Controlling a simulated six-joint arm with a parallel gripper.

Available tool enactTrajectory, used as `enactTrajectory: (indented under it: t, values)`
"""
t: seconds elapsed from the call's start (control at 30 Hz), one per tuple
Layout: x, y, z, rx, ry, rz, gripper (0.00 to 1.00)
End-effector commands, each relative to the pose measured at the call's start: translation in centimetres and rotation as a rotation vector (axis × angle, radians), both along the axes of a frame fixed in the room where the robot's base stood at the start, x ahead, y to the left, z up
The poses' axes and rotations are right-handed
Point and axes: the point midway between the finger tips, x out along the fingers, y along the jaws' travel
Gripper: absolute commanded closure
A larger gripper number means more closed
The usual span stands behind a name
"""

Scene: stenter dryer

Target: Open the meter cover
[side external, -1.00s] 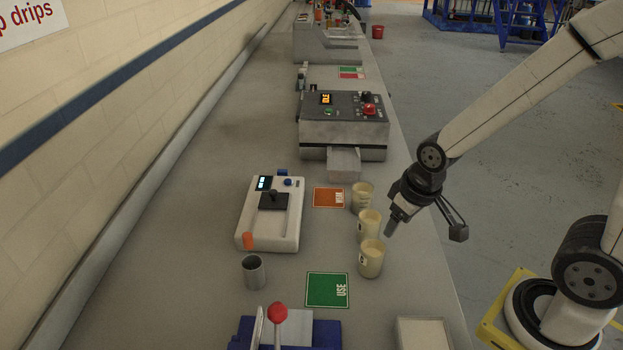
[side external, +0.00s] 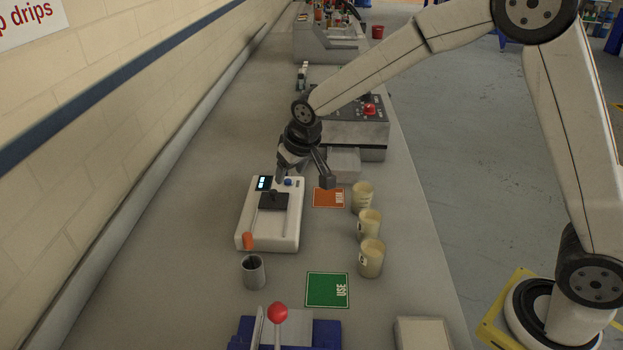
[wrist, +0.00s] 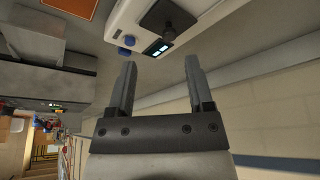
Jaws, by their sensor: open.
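The meter (side external: 255,226) is a white box on the bench with a small lit display and a blue knob at its far end. Its dark cover (side external: 274,200) lies flat on top and looks closed. In the wrist view the meter (wrist: 130,15) is at the top, with the dark cover (wrist: 168,22) and a raised knob-like part on it. My gripper (side external: 281,181) is above the far end of the meter, close to the display. In the wrist view my gripper (wrist: 160,75) is open, with nothing between its fingers. I cannot tell its exact height above the meter.
Several cream cups (side external: 370,258) stand right of the meter. A metal cup (side external: 253,272) is in front of it. An orange card (side external: 328,197) and a green card (side external: 327,290) lie flat nearby. A grey machine (side external: 355,135) stands behind; a red-knobbed lever (side external: 278,313) is in front.

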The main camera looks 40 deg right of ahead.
Motion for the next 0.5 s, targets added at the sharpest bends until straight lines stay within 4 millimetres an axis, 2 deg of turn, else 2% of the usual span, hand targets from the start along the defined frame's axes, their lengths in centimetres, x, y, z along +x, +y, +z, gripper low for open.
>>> enactTrajectory:
  t: [0.17, 0.5]
  values:
    - [1.8, 1.0, 0.1, 0.002, -0.014, -0.001, 0.33]
    - [2.1, 1.1, -0.1, 0.002, -0.015, -0.002, 0.33]
